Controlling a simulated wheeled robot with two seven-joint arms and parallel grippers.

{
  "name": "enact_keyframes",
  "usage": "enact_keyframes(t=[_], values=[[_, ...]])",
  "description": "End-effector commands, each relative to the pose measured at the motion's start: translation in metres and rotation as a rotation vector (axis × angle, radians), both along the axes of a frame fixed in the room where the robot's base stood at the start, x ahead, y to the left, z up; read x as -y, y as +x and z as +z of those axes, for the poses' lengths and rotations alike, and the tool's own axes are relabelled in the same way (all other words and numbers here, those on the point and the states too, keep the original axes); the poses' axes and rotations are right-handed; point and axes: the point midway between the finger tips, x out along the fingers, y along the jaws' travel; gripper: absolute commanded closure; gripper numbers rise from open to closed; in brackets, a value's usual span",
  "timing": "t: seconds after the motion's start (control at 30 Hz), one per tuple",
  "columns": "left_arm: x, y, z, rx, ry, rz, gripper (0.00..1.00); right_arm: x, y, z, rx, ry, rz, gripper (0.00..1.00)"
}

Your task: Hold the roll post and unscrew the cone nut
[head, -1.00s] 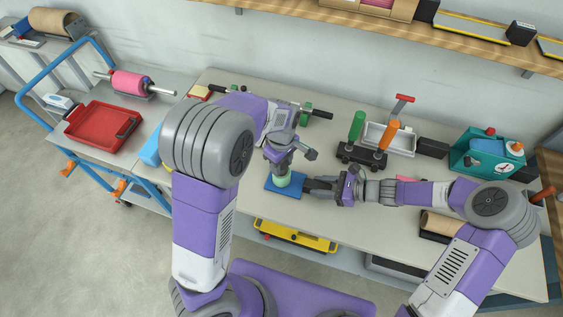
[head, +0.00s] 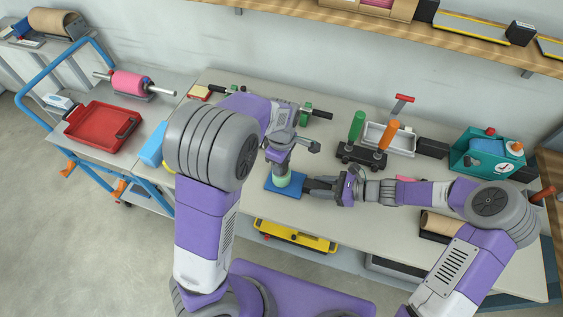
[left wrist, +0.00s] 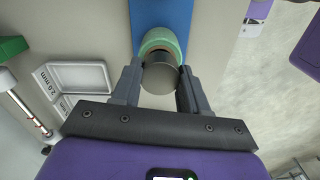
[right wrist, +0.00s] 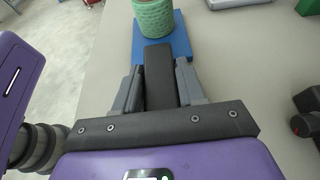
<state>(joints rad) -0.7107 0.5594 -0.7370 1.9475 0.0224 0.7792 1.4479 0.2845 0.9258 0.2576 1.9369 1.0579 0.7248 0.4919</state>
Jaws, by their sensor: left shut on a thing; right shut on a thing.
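A pale green ribbed ring (right wrist: 153,17) stands upright on a blue plate (right wrist: 180,40) on the bench; in the head view the green ring (head: 283,181) shows under my left gripper. A dark grey round cap (left wrist: 160,78) sits on top of the green ring, seemingly as part of the cone nut. My left gripper (left wrist: 158,90) points down and is shut on this cap. My right gripper (right wrist: 160,88) comes in from the right, shut on a black bar (right wrist: 160,72) that reaches toward the plate, seemingly part of the roll post. The join under the ring is hidden.
A black stand with green and orange handles (head: 361,153), a grey tray (head: 390,140) and a teal box (head: 486,152) stand behind my right arm. A red tray (head: 103,128) and a pink roll (head: 130,84) are on the left cart.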

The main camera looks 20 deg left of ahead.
Motion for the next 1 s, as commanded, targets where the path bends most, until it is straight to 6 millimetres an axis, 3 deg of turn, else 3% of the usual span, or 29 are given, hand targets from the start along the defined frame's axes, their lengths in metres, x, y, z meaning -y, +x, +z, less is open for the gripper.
enact_keyframes(t=[0.5, 0.87, 1.0], values=[[0.0, 0.0, 0.018, 0.001, 0.0, -0.002, 0.93, 0.0, 0.0, 0.0, 0.0, 0.0, 0.0, 1.0], [0.0, 0.0, 0.02, 0.001, 0.0, -0.001, 0.93, 0.0, 0.0, 0.0, 0.0, 0.0, 0.0, 1.0], [0.001, 0.001, 0.036, 0.004, -0.002, -0.002, 0.93, 0.0, 0.0, 0.0, 0.0, 0.0, 0.0, 1.0]])
